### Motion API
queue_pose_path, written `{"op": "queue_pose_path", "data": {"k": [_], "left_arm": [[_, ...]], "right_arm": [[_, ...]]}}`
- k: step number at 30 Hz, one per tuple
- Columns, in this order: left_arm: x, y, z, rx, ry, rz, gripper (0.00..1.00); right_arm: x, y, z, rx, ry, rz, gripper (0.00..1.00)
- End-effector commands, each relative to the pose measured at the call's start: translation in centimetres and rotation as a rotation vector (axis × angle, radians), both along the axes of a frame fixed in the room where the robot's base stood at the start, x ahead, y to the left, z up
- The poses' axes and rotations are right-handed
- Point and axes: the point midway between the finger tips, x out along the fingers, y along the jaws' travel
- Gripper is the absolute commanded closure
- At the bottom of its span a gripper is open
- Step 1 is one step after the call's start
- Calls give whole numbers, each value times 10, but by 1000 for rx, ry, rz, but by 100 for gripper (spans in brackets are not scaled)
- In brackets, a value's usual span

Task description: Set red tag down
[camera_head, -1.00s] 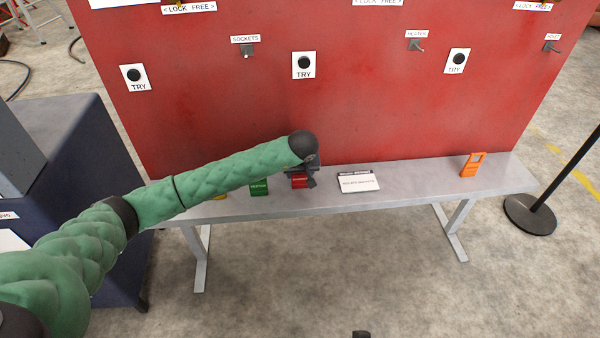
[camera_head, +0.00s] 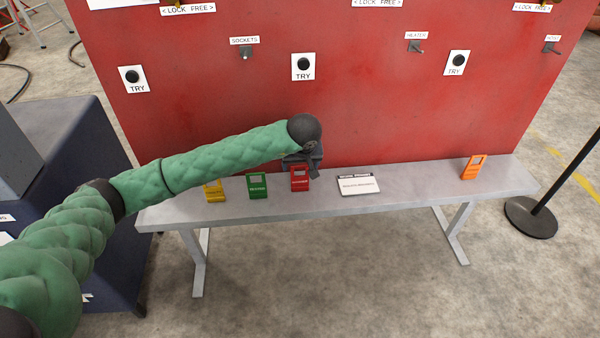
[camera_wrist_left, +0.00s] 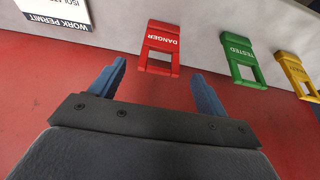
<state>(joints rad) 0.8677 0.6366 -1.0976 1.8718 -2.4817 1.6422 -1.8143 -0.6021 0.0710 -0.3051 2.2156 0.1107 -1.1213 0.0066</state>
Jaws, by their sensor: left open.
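The red tag (camera_head: 300,180), marked DANGER in the left wrist view (camera_wrist_left: 161,48), stands on the grey bench (camera_head: 410,188) between a green tag and a white card. My left gripper (camera_head: 312,168) is just above and behind it, partly hidden by my own wrist in the head view. In the left wrist view its blue fingers (camera_wrist_left: 155,85) are spread apart, one on each side of the red tag's line, with the tag beyond their tips. The fingers look clear of the tag. My right gripper is not in view.
A green tag (camera_head: 258,186) and a yellow tag (camera_head: 214,190) stand to the left on the bench. A work permit card (camera_head: 357,184) lies to the right, with an orange tag (camera_head: 473,167) farther right. A red panel (camera_head: 400,110) rises behind the bench.

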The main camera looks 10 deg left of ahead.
Motion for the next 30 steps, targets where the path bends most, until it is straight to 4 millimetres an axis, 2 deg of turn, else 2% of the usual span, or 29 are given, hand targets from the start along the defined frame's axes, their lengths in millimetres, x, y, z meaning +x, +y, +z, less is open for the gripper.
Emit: {"op": "queue_pose_path", "data": {"k": [3,9,16,19,23,27,30], "left_arm": [[-6,-3,17,0,-2,-3,24],[-13,-4,32,0,0,-1,24],[-15,-6,35,-3,2,-1,24],[-21,-17,27,-50,21,-3,24],[-48,-60,3,-237,96,3,24],[-94,-128,-16,-558,246,57,24],[-127,-173,-17,-791,376,129,24]], "right_arm": [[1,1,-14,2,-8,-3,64],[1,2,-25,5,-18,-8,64],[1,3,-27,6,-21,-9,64],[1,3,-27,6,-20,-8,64],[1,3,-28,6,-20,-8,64],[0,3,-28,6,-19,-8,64],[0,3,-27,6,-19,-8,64]]}}
